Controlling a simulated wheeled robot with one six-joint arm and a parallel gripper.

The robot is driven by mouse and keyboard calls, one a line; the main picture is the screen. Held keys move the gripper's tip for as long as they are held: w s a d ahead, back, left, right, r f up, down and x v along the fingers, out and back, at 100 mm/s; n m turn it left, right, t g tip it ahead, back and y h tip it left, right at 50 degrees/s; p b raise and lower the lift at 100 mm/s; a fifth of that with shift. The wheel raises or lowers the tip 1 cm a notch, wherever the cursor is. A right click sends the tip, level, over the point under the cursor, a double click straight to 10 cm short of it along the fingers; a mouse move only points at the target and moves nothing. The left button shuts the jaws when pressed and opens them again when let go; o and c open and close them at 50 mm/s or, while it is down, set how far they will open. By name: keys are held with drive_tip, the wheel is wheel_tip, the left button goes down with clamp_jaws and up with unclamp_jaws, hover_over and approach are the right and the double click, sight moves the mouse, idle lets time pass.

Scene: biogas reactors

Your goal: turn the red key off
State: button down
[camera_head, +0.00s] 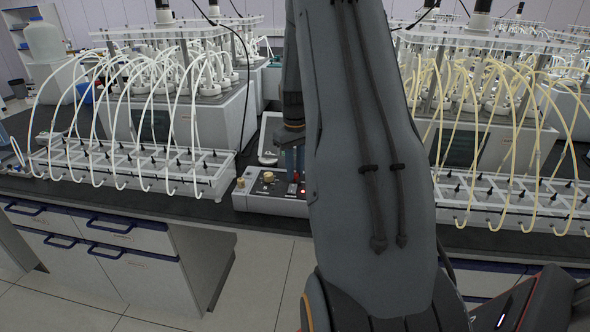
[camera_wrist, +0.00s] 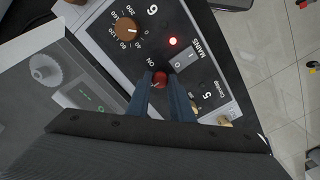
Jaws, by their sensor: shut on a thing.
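The red key (camera_wrist: 159,79) is a small round red knob on the grey control panel (camera_wrist: 105,22), beside the word ON. My gripper (camera_wrist: 164,84) reaches down over the panel, and its two blue fingers are shut on the red key. The fingers hide part of the key, and I cannot tell its exact turn. In the head view, my gripper (camera_head: 292,172) is at the control box (camera_head: 272,204), partly hidden by my arm.
A brown dial (camera_wrist: 128,30) and brass fittings (camera_wrist: 225,121) are on the same panel. A device with a green display (camera_wrist: 92,100) stands close by. Tube racks (camera_head: 130,165) (camera_head: 510,200) flank the box on the black bench. The floor in front is clear.

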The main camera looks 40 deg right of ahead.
sight(295, 173)
drive_tip(key=shift+w+r, duration=0.1)
drive_tip(key=c, duration=1.6)
unclamp_jaws()
wheel_tip(295, 173, up, 8)
drive_tip(key=shift+f+b, duration=0.15)
drive_tip(key=shift+b, duration=1.05)
drive_tip(key=s+a+f, duration=0.1)
drive_tip(key=s+a, duration=0.2)
drive_tip(key=a, duration=0.8)
drive_tip(key=s+a+f, duration=0.1)
drive_tip(key=s+a, duration=0.1)
drive_tip(key=a, duration=0.8)
drive_tip(key=shift+n+t, duration=0.4)
drive_tip(key=shift+t, duration=0.3)
drive_tip(key=s+a+f, duration=0.1)
drive_tip(key=s+a, duration=0.3)
drive_tip(key=s+a+f, duration=0.1)
drive_tip(key=s+a, duration=0.3)
drive_tip(key=s+a+f, duration=0.1)
drive_tip(key=s+a, duration=0.3)
drive_tip(key=shift+a+f+b, duration=0.2)
drive_tip(key=shift+f+b, duration=0.15)
